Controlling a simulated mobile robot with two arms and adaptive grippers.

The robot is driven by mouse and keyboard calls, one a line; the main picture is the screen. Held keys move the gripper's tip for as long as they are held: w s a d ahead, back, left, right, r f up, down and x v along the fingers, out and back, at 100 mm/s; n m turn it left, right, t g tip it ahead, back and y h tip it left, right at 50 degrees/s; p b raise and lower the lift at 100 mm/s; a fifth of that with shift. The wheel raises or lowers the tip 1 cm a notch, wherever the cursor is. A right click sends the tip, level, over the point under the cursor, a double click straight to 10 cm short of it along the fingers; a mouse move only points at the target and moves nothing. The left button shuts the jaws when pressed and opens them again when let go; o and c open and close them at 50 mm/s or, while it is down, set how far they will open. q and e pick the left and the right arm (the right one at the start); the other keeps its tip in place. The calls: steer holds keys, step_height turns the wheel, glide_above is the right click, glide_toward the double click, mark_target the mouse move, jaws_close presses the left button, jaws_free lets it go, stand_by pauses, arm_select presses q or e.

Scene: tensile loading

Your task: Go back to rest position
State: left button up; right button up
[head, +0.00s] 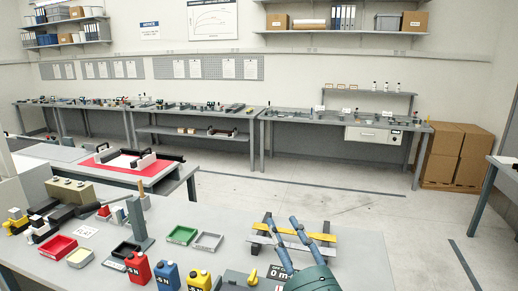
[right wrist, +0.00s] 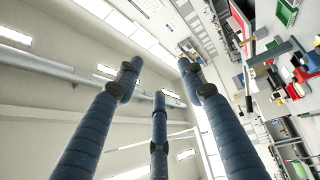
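My right gripper (head: 282,220) comes in at the bottom of the head view, above the front right part of the near table (head: 350,262). Its dark blue fingers are spread apart. In the right wrist view the three fingers (right wrist: 158,78) are also apart, with nothing between them; the ceiling and wall show behind. My left gripper is in neither view.
On the near table are a red bottle (head: 138,268), a blue bottle (head: 168,276), a yellow bottle (head: 199,281), a red tray (head: 55,249), a green tray (head: 181,235) and a grey upright post (head: 139,220). Brown boxes (head: 457,155) stand at the right. Floor behind the table is clear.

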steer(key=s+d+f+m+g+h, duration=0.2)
steer(key=s+d+f+m+g, duration=0.15)
steer(key=f, duration=0.35)
steer(key=s+d+f+m+g+h, duration=0.2)
steer(key=s+d+f+m, duration=0.2)
steer(key=f, duration=0.3)
steer(key=s+d+f+m+g+h, duration=0.2)
steer(key=s+d+f+m, duration=0.15)
steer(key=f, duration=0.35)
steer(key=s+d+f+m+g, duration=0.2)
steer(key=s+f+m+g, duration=0.3)
steer(key=s, duration=0.6)
steer(key=s+d+f+m+g, duration=0.25)
steer(key=s+f, duration=0.45)
steer(key=s, duration=0.5)
step_height(320, 180, down, 37)
steer(key=g+b, duration=0.2)
steer(key=b, duration=1)
steer(key=s+f+b, duration=0.3)
steer(key=s+f, duration=0.3)
steer(key=f, duration=0.3)
steer(key=s+d+f+b, duration=0.1)
steer(key=s+f+b, duration=0.2)
steer(key=s+f, duration=0.3)
steer(key=s+d+f+n+g+b, duration=0.1)
steer(key=s+f+b, duration=0.3)
steer(key=f, duration=0.8)
steer(key=shift+s+d+f, duration=0.15)
steer(key=shift+s+f, duration=0.1)
steer(key=shift+s, duration=0.8)
